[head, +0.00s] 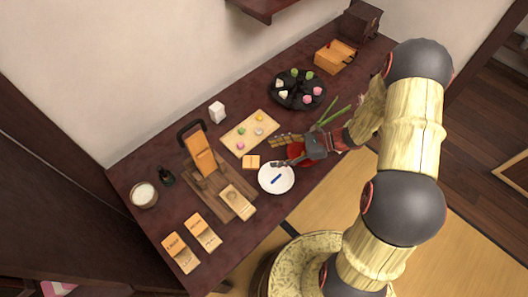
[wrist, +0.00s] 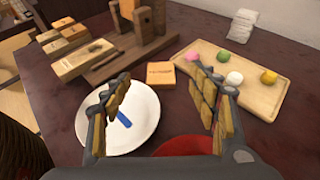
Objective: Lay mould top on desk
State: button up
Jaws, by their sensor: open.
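My gripper (head: 276,152) is open and empty. In the wrist view its two fingers (wrist: 165,115) stand wide apart, above and beside a white plate (wrist: 150,98) with a small blue item (wrist: 124,118) on it. A small orange block (head: 251,162) with dark marks on its top lies flat on the dark desk (head: 160,165), just past the plate. It shows between the fingertips in the wrist view (wrist: 161,75), apart from them. A pale wooden mould block (head: 237,202) lies on a brown board (head: 216,190). I cannot tell for sure which piece is the mould top.
An upright orange block (head: 201,155) with a black handle stands on the board. A tray of coloured sweets (head: 234,146) lies behind the plate. A red dish (wrist: 192,146) is under my gripper. Two labelled blocks (head: 182,253) (head: 204,232) lie near the left end.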

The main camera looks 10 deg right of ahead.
jog(key=shift+s+d+r, duration=0.15)
jog(key=shift+d+r, duration=0.15)
jog(key=shift+d, duration=0.35)
jog(key=s+d+r+n+t+h, duration=0.1)
jog(key=s+r+n+h, duration=0.3)
jog(key=r, duration=0.6)
jog(key=s+d+r+n+t+h, duration=0.1)
jog(key=s+r+n+h, duration=0.3)
jog(key=s+r+n, duration=0.4)
jog(key=s+d+r+n+t+h, duration=0.1)
jog(key=s+r+n+h, duration=0.4)
jog(key=r+n, duration=0.3)
notch_tip(320, 180, up, 5)
jog(key=shift+s+d+f, duration=0.1)
jog(key=shift+s+d, duration=0.1)
jog(key=shift+s, duration=0.3)
jog(key=shift+a, duration=0.1)
